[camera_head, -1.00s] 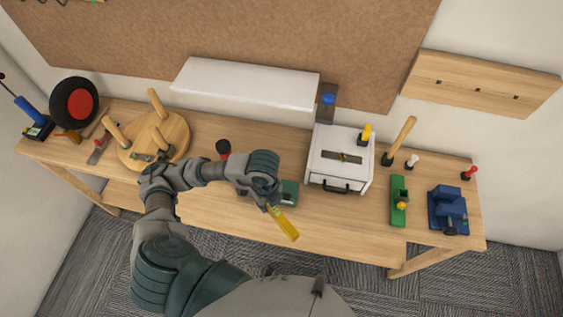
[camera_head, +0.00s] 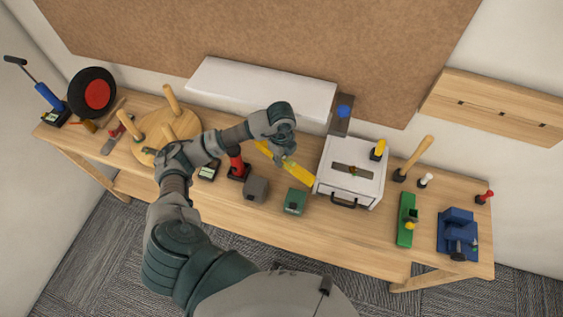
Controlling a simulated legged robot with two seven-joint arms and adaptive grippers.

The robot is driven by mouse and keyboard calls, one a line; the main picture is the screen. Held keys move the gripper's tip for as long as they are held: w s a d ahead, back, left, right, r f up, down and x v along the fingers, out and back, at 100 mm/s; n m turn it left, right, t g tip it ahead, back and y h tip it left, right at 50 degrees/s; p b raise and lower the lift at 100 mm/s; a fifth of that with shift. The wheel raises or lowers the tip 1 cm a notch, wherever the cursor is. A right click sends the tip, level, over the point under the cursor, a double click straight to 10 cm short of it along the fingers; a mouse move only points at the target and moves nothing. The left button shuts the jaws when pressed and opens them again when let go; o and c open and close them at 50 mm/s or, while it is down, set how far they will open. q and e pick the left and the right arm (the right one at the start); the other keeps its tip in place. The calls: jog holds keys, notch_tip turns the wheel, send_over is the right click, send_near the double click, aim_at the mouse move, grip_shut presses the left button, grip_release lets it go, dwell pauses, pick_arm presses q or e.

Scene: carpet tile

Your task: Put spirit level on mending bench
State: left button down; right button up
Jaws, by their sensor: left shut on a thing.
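The yellow spirit level (camera_head: 301,176) is in my left gripper (camera_head: 284,160), which is shut on it near its middle. The level lies slanted over the back of the wooden mending bench (camera_head: 345,234), just left of a white box. I cannot tell whether it touches the bench top. My left arm covers part of the bench's left half. My right gripper is not in view.
The white box (camera_head: 330,185) stands right of the level. A green box (camera_head: 295,202), a grey block (camera_head: 256,188) and a red tool (camera_head: 237,165) stand nearby. A round stool top (camera_head: 175,122) is left, and a green plane (camera_head: 406,222) and blue vise (camera_head: 459,232) are right.

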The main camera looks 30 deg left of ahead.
aim_at(283, 164)
pick_arm(q)
jog(key=shift+f, duration=0.2)
jog(key=shift+d+f, duration=0.2)
jog(key=shift+f, duration=1.25)
jog(key=shift+a+f, duration=0.1)
jog(key=shift+f, duration=0.55)
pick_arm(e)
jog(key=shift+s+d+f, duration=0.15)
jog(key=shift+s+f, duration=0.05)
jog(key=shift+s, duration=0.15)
pick_arm(q)
jog(key=c, duration=1)
grip_release()
